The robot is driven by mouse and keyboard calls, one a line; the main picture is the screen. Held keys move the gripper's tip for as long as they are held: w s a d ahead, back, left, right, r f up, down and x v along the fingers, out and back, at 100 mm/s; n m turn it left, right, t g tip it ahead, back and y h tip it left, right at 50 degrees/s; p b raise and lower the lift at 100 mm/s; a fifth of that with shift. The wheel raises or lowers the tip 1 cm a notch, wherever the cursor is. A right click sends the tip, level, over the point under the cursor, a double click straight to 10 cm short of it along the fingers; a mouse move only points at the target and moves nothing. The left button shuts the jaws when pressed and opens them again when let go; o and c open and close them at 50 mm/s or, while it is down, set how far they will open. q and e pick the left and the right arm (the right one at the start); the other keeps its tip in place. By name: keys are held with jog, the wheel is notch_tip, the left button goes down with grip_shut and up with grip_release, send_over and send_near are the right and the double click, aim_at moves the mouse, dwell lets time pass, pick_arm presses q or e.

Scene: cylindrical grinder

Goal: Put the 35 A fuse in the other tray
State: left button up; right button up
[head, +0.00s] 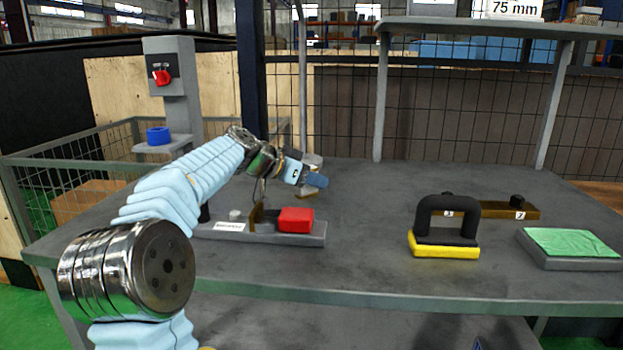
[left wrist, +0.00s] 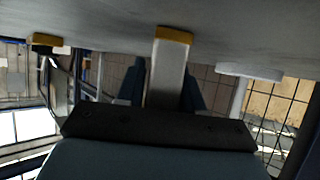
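My left gripper (head: 316,181) is over the back middle of the table, pointing right. In the left wrist view, its dark fingers (left wrist: 165,85) stand on both sides of a long pale grey block with a yellow end (left wrist: 170,60), and look shut on it. The yellow end is close to the table; contact is unclear. A tan end (head: 308,191) shows below the gripper in the head view. No 35 A marking is readable, so I cannot tell whether this block is the fuse. A brown tray-like holder (head: 490,209) marked 2 lies at the right. My right gripper is not seen.
A grey base (head: 262,236) with a white label and a red block (head: 295,220) stands below the gripper. A black handle (head: 447,212) on a yellow base (head: 443,246) and a green-topped grey tray (head: 570,264) are at right. Free table lies between.

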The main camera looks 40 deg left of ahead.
pick_arm(q)
jog(key=shift+o, duration=1.4)
